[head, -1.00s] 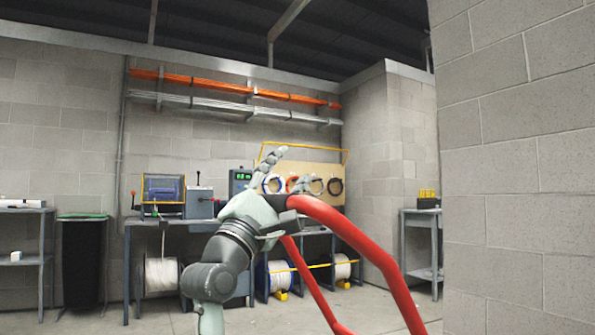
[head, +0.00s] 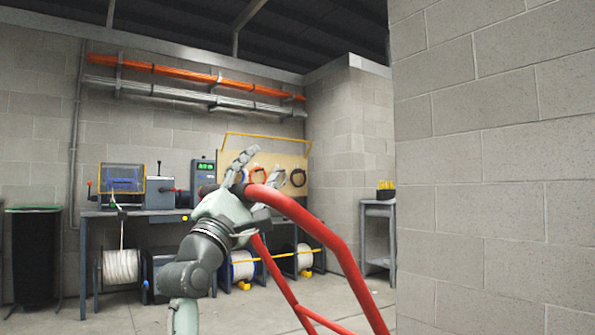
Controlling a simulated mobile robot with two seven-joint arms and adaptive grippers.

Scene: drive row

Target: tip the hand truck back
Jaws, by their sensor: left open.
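The red hand truck (head: 319,232) shows in the lower middle of the head view as a bent tube frame. Its upper tube curves up and left to a black end at my left gripper (head: 250,188). The left gripper is open, with one pale finger above the tube's end and a darker finger below it. I cannot tell whether the fingers touch the tube. The truck's lower part and wheels are out of view. My right gripper is not in view.
A large block wall (head: 495,180) fills the right side, close by. A workbench (head: 150,217) with machines and cable spools stands behind. A black bin (head: 35,255) is at the left, and a small table (head: 378,212) stands beyond the truck. Some floor between is clear.

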